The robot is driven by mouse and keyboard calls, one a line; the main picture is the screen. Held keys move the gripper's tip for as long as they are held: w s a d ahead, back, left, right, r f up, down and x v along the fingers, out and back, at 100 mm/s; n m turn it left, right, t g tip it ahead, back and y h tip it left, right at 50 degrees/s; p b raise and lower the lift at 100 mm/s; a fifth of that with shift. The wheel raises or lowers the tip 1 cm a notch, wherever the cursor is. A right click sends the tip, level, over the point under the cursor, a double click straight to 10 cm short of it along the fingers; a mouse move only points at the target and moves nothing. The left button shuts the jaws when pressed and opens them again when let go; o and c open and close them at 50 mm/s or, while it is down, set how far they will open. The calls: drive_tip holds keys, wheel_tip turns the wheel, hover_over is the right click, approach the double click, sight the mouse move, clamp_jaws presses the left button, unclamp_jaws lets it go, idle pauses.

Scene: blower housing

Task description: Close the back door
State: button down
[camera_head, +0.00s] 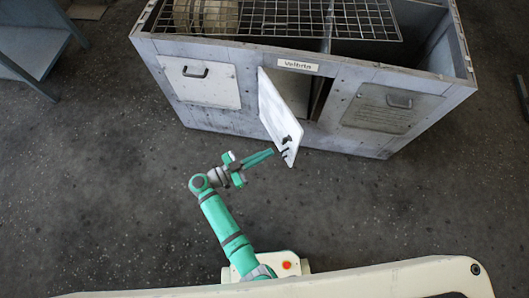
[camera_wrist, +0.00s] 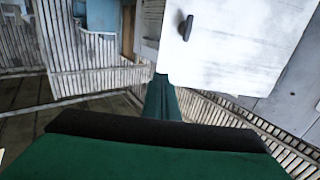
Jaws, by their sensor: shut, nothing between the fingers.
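The back door (camera_head: 277,106) is a white panel standing open in the middle of the housing's near side. It is hinged at the left of its opening, and its free edge swings out towards me. A dark handle (camera_head: 286,140) sits near that edge. My gripper (camera_head: 271,153) is shut and empty, just left of the door's free end, close to the handle. In the wrist view the door (camera_wrist: 235,55) fills the upper right with its handle (camera_wrist: 186,27), and my fingers (camera_wrist: 162,100) reach its lower left corner. I cannot tell whether they touch it.
The grey blower housing (camera_head: 245,55) has a shut left panel (camera_head: 199,82) and a shut right panel (camera_head: 390,107). A wire grid (camera_head: 300,18) lies over its top. The opening (camera_head: 314,98) shows right of the door. A bench (camera_head: 32,42) stands far left. The floor around my arm is clear.

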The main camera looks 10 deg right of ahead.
sight(299, 138)
drive_tip(key=x, duration=1)
drive_tip(key=shift+w+d+r, duration=0.1)
drive_tip(key=shift+w+d, duration=0.05)
drive_tip(key=shift+d, duration=0.2)
drive_tip(key=shift+d, duration=0.15)
